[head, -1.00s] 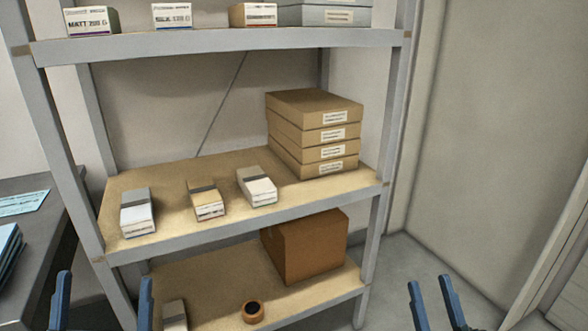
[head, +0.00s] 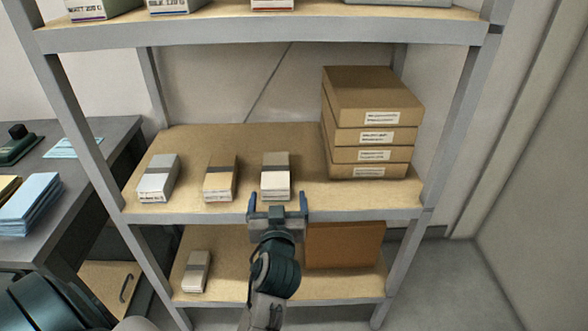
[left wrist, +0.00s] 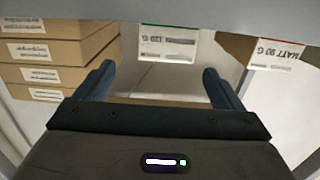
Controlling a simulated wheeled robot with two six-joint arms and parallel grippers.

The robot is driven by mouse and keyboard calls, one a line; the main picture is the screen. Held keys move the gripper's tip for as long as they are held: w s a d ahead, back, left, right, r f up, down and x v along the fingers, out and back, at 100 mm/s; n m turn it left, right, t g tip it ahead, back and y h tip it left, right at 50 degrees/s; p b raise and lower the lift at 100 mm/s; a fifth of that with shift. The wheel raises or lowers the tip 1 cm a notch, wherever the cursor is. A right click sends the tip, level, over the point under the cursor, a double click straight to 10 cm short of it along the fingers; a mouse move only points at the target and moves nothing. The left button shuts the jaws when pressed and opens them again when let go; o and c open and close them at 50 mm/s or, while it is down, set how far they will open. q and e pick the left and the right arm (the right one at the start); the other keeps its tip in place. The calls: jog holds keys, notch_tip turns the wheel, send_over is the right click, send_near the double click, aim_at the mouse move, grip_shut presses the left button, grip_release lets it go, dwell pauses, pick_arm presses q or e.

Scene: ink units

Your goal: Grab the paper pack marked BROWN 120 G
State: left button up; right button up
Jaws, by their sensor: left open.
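Three paper packs stand in a row on the middle shelf in the head view: a white one (head: 157,178) at left, a tan one (head: 220,178) in the middle, a pale one with a grey band (head: 275,176) at right. My left gripper (head: 277,203) is open and empty at the shelf's front edge, just before the right-hand pack. In the left wrist view, upside down, that pack's label (left wrist: 167,45) with a green stripe lies ahead between the open fingers (left wrist: 157,85); its wording is not clearly legible. The neighbouring pack (left wrist: 280,62) reads MATT 90 G. My right gripper is out of view.
A stack of brown boxes (head: 372,105) stands right of the packs. The shelf's grey front lip (head: 180,217) runs just under the gripper. The lower shelf holds another pack (head: 196,272) and an orange-brown box (head: 345,245). A desk (head: 75,190) is at left.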

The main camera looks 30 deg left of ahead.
aim_at(275, 174)
pick_arm(q)
jog(key=x, duration=0.4)
jog(key=shift+w+a, duration=0.25)
jog(key=shift+a, duration=0.05)
jog(key=x, duration=0.2)
jog(key=f+x, duration=0.1)
jog(key=x, duration=0.2)
jog(key=shift+a, duration=0.25)
jog(key=shift+r, duration=0.1)
jog(key=c, duration=1.3)
jog(key=shift+c, duration=0.2)
